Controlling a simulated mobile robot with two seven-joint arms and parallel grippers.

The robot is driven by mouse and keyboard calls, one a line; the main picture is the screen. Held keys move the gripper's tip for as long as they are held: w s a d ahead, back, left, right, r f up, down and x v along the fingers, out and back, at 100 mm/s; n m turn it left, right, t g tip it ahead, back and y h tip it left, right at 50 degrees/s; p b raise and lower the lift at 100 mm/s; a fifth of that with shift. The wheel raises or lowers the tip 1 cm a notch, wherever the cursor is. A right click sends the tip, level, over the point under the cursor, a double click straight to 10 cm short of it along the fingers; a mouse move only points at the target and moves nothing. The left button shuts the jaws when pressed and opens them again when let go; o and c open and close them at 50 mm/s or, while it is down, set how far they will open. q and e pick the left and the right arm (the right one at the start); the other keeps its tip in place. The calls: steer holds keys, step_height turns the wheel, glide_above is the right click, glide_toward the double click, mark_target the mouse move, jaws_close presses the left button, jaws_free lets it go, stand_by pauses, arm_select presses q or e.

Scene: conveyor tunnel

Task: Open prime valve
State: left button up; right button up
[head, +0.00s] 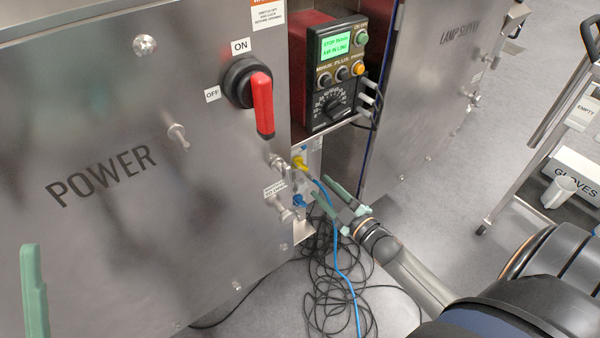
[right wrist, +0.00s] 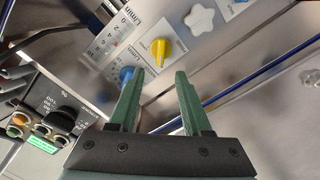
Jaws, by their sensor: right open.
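A small valve panel (head: 306,180) sits in the recess between the steel cabinets. It carries a yellow knob (head: 299,162) and, below it, a blue knob (head: 300,201). In the right wrist view the yellow knob (right wrist: 160,50) is ahead of the fingertips, and the blue knob (right wrist: 127,74) is beside the left fingertip. I cannot read which knob is labelled prime. My right gripper (head: 320,186) is open and empty, close in front of the panel; it also shows in the right wrist view (right wrist: 161,75). One green finger of my left gripper (head: 33,290) shows at the left edge.
A pump controller (head: 336,75) with a lit green screen stands above the panel. A red power handle (head: 263,104) projects from the left cabinet. Black cables and a blue line (head: 345,270) hang to the floor. A cart with a glove box (head: 575,170) stands right.

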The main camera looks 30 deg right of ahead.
mark_target(302, 168)
arm_select(q)
steer(key=f, duration=0.1)
steer(key=f+b, duration=0.2)
steer(key=shift+d, duration=0.25)
arm_select(e)
steer(key=w, duration=0.6)
steer(key=w+a, duration=0.1)
steer(key=w, duration=0.1)
steer(key=shift+w, duration=0.4)
arm_select(q)
steer(key=shift+a, duration=0.1)
arm_select(e)
jaws_close()
